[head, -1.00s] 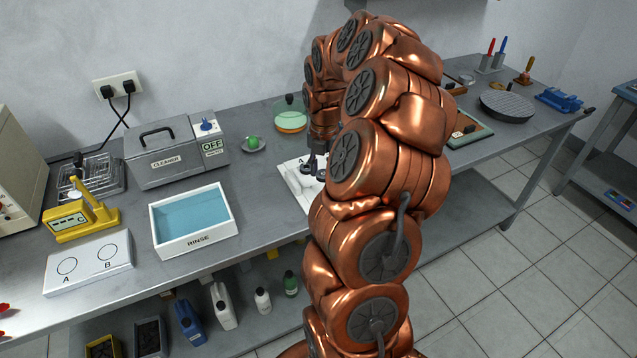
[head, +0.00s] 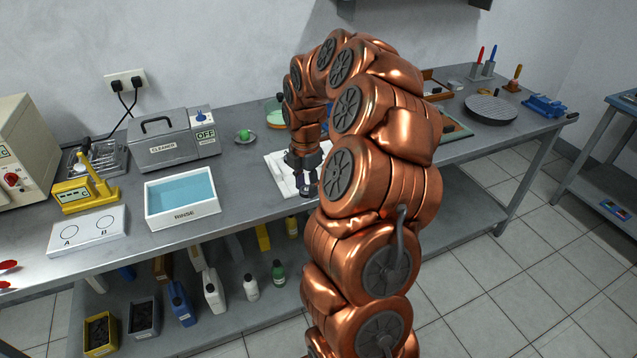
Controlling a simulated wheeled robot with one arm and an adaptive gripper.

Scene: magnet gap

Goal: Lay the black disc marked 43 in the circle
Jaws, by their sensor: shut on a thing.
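My gripper (head: 307,184) points down over the front part of a white board (head: 281,178), near the bench's front edge. It is shut on a small dark piece (head: 306,192), which looks like the black disc; its mark is too small to read. My arm hides the right part of the board, and no circle can be made out on what shows of it.
The blue-filled RINSE tray (head: 183,213) stands between the plate and the board. Bare bench lies between tray and board.

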